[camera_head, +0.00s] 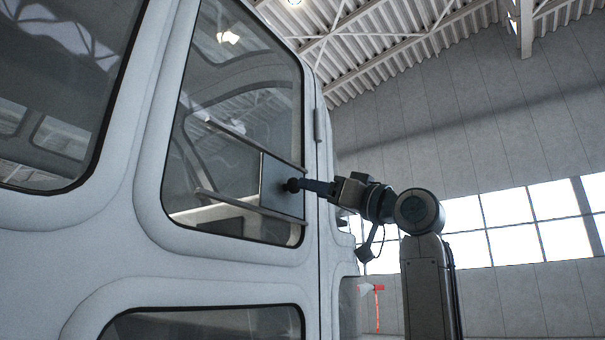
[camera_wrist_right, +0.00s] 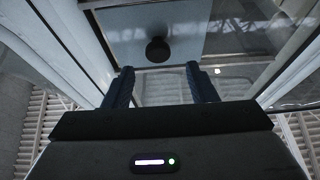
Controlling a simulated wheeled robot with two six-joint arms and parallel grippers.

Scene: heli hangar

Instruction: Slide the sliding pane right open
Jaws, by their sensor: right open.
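The sliding pane (camera_head: 275,203) is a small glass panel in the lower part of the helicopter door window, between two rails. A dark round knob (camera_head: 291,185) sticks out from it. In the right wrist view the pane (camera_wrist_right: 205,22) fills the top middle, with the knob (camera_wrist_right: 158,50) near its lower edge. My right gripper (camera_head: 305,186) reaches in from the right at the knob. In the wrist view the right gripper's (camera_wrist_right: 157,74) blue fingers are apart, and the knob shows beyond and between the tips. I cannot tell that either finger touches it. My left gripper is out of view.
The upper rail (camera_head: 245,138) and lower rail (camera_head: 250,209) cross the window (camera_head: 230,75). A hinge (camera_head: 319,124) is on the door frame at right. The grey cabin body (camera_head: 150,260) surrounds the window. Open hangar space lies to the right.

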